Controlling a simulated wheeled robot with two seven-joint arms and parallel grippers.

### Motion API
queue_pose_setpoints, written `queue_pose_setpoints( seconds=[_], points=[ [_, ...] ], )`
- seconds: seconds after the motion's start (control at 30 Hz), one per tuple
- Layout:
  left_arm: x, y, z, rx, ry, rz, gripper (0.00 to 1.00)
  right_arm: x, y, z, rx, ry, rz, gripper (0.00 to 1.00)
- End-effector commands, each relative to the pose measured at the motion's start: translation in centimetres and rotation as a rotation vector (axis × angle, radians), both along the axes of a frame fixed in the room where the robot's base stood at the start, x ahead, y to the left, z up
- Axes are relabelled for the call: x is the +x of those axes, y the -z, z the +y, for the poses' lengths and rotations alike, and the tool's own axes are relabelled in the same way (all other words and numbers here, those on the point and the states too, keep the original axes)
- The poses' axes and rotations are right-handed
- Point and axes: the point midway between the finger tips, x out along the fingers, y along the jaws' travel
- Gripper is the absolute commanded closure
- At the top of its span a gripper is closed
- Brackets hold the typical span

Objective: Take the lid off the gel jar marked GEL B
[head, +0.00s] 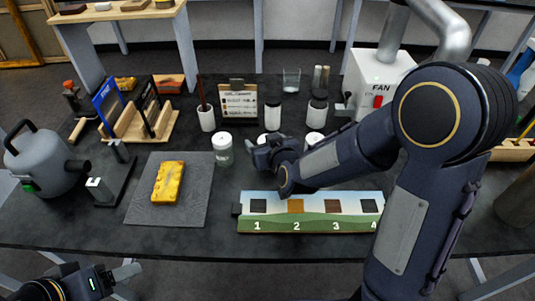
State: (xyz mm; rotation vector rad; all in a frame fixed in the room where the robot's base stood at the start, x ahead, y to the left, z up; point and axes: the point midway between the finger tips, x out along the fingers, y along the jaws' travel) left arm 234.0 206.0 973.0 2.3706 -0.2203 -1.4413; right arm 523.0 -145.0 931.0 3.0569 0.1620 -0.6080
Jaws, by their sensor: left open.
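Several small jars with white lids stand mid-table; no GEL B marking is readable, so I cannot tell which is the gel jar. One white-lidded jar (222,149) stands clear beside the grey mat. Another white-lidded jar (315,139) stands behind my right forearm, and a third white lid (263,139) is partly hidden behind my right gripper. My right gripper (251,149) reaches in from the right, just right of the clear jar; its jaws are too small and dark to judge. My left gripper (126,276) is open at the bottom left, away from the jars.
A yellow block (168,183) lies on the grey mat (198,207). A numbered swatch board (270,225) lies in front of the jars. Behind them stand a clipboard (238,101) and dark-capped bottles (317,108). A grey kettle (40,160) is left; a white FAN box (370,85) is back right.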

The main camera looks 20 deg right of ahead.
Motion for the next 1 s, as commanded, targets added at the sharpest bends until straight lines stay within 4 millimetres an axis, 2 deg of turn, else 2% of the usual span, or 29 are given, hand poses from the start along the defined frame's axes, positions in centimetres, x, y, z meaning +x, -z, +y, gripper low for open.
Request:
queue_pose_setpoints(
  seconds=[0.03, 0.33, 0.57, 0.73, 0.9, 1.0],
  points=[
    [0.0, 0.0, 0.0, 0.000, 0.000, 0.000, 0.32, 0.0, 0.0, 0.0, 0.000, 0.000, 0.000, 0.40],
    [0.0, 0.0, 0.0, 0.000, 0.000, 0.000, 0.32, 0.0, 0.0, 0.0, 0.000, 0.000, 0.000, 0.79],
    [0.0, 0.0, 0.0, 0.000, 0.000, 0.000, 0.32, 0.0, -0.1, 0.0, 0.001, 0.000, -0.002, 0.80],
    [0.0, -0.4, 0.0, 0.000, 0.000, 0.000, 0.32, 0.0, -1.2, 0.0, 0.001, 0.001, -0.005, 0.80],
    [0.0, -1.2, 0.0, 0.000, 0.000, 0.000, 0.32, 0.1, -3.8, 0.1, 0.003, 0.000, -0.008, 0.80],
    [0.0, -2.2, 0.0, 0.000, 0.000, 0.000, 0.32, -1.8, -5.9, 0.0, 0.005, -0.002, -0.008, 0.80]
  ],
)
